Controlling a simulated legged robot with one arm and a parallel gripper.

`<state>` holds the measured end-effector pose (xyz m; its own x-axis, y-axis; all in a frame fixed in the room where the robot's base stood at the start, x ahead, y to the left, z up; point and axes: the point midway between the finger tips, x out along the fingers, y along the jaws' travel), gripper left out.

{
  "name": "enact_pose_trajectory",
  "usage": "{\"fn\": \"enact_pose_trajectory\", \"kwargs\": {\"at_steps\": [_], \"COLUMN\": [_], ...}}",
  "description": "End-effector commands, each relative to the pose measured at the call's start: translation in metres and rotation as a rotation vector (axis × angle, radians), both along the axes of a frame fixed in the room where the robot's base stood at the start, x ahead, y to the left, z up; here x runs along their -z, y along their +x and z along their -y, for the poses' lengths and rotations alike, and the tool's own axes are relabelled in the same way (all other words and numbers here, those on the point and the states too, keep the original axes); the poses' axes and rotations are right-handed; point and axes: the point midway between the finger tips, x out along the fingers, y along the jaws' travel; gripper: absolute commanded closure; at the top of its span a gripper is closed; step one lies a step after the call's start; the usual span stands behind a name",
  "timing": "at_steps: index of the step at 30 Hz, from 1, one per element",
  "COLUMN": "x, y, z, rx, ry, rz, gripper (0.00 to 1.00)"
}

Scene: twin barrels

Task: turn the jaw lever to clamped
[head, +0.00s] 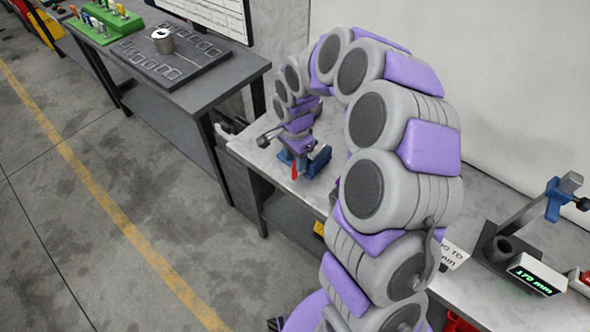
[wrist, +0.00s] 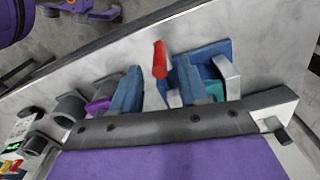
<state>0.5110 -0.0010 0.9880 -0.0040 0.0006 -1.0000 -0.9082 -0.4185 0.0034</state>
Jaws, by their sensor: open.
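The jaw lever is a short red handle (head: 295,170) on a blue vise (head: 319,160) on the light bench. In the wrist view the red lever (wrist: 160,60) stands up beside the blue vise (wrist: 210,49), which has a pale grey jaw and a teal piece near it. My gripper (head: 301,164) is at the vise, over the bench's far left part. In the wrist view my gripper (wrist: 157,75) is open, its two blue fingers apart. The lever shows between the fingers, with gaps on both sides. The lever's root is partly hidden.
A bench (head: 485,215) runs along the wall, with a stand with a blue clamp (head: 556,200) and a green-lit display (head: 535,275) at right. A dark table (head: 190,85) stands at upper left. The floor (head: 90,190) in front is clear.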

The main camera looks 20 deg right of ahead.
Motion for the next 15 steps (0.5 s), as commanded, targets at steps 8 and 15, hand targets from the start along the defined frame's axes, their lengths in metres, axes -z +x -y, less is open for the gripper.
{"fn": "enact_pose_trajectory", "kwargs": {"at_steps": [8,15], "x": [0.041,0.051], "y": [0.0,0.001], "z": [0.0,0.0], "rx": [0.0,0.0], "ry": [-0.001,0.0], "rz": [0.0,0.003], "gripper": [0.56,0.56]}}
